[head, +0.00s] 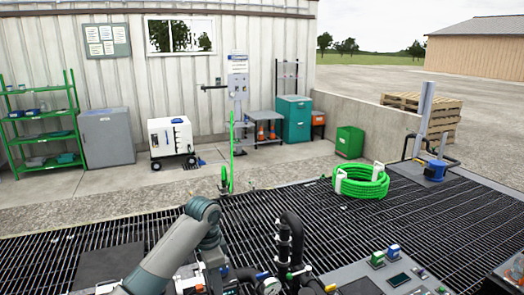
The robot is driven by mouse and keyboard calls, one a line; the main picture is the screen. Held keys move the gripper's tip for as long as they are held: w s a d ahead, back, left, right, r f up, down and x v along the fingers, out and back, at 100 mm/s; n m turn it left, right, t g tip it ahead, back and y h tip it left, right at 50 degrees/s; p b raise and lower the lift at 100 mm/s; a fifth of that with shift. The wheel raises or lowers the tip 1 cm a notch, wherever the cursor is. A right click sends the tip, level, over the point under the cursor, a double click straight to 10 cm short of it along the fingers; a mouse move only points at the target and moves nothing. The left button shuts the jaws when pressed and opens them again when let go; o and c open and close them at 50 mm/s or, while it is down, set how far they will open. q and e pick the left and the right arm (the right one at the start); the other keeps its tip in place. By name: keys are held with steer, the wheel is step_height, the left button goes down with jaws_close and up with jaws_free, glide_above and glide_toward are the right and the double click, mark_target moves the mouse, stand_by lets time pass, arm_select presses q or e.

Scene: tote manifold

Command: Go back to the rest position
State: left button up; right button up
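My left arm rises from the bottom edge, bends at a grey joint and drops again toward the bottom edge. I cannot make out its gripper's fingers in the head view. My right arm and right gripper are not in view. A manifold of dark pipes (291,228) with gauges stands at the bottom middle, close to the right of my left arm. Its lower part is cut off by the frame.
A control panel with green and blue blocks (393,251) is at the bottom right. A green coiled hose (361,182) lies on the dark grating (330,225) beyond. A white wheeled unit (171,137), a green shelf (41,131) and teal cabinet (293,119) stand by the wall.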

arm_select(q)
steer(key=s+d+f+n+t+h, duration=0.2)
steer(key=s+f+n, duration=0.2)
steer(key=s+f, duration=1.5)
steer(key=s+a+r+n+t+y, duration=0.1)
steer(key=s+a+n, duration=0.35)
steer(key=s, duration=0.75)
steer(key=s+a+r+n+y, duration=0.1)
steer(key=s+a+n, duration=0.1)
steer(key=s+a, duration=0.8)
steer(key=s+d+f+b, duration=0.1)
steer(key=f+b, duration=0.1)
steer(key=f, duration=0.9)
steer(key=s+d+f+g+b, duration=0.1)
steer(key=s+f+b, duration=0.1)
steer(key=f, duration=1)
steer(key=s+d+f+b, duration=0.1)
steer(key=f+b, duration=0.1)
steer(key=f, duration=0.9)
steer(key=s+a+f+b, duration=0.1)
steer(key=s+f+b, duration=0.1)
steer(key=s+f, duration=0.7)
steer(key=s+a+f+g+b, duration=0.1)
steer(key=s+a+f+b, duration=0.1)
steer(key=s+f, duration=0.7)
step_height(320, 180, down, 5)
steer(key=shift+r+y+b, duration=0.1)
steer(key=shift+y+b, duration=0.2)
steer(key=shift+b, duration=0.1)
